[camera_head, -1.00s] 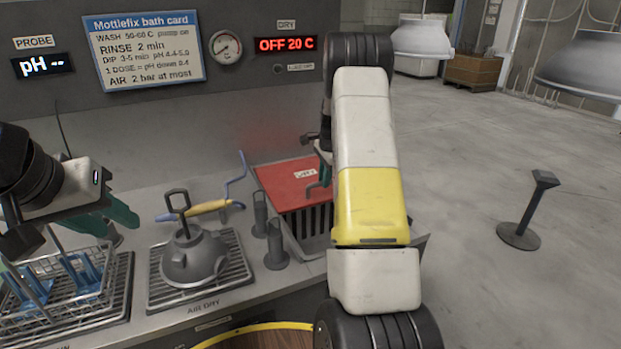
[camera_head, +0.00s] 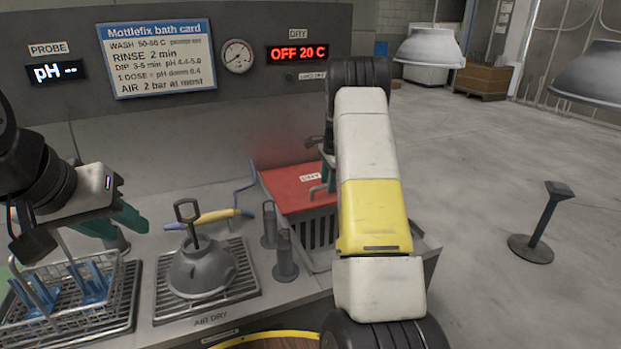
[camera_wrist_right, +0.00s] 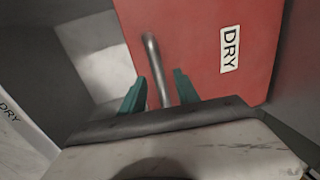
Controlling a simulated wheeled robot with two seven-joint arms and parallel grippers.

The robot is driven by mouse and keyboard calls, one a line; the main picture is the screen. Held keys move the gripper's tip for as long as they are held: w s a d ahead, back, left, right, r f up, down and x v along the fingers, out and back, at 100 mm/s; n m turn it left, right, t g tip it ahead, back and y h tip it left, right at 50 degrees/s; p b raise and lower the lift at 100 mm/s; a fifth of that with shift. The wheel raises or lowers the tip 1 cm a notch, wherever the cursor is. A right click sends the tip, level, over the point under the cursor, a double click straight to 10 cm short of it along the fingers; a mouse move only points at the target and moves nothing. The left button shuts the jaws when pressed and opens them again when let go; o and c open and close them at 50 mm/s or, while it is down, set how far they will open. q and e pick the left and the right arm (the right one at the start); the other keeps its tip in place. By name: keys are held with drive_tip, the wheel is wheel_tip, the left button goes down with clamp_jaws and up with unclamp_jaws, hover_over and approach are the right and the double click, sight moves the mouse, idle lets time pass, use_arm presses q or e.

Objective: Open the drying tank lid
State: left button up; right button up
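The red lid (camera_head: 290,188) marked DRY sits at the drying tank (camera_head: 318,258), right of the middle in the head view. Dark slots show below the lid's front edge. In the right wrist view the lid (camera_wrist_right: 200,45) fills the upper middle, with a grey bar handle (camera_wrist_right: 154,62) on it. My right gripper (camera_wrist_right: 160,92) is open, with the handle between its teal fingers and a gap visible on each side. In the head view my right arm hides part of the lid and tank. My left gripper (camera_head: 122,226) appears open and empty above the counter at left.
A wire basket (camera_head: 70,300) with blue pieces stands at front left. A grey hood (camera_head: 200,270) rests on the air-dry rack. Two dark posts (camera_head: 285,258) stand just left of the tank. A yellow-handled tool (camera_head: 212,217) lies behind. A floor stand (camera_head: 540,225) is at right.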

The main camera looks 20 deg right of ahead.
wheel_tip(320, 180, up, 8)
drive_tip(key=s, duration=0.1)
drive_tip(key=shift+s+f, duration=0.2)
drive_tip(key=shift+s, duration=0.05)
idle(0.5)
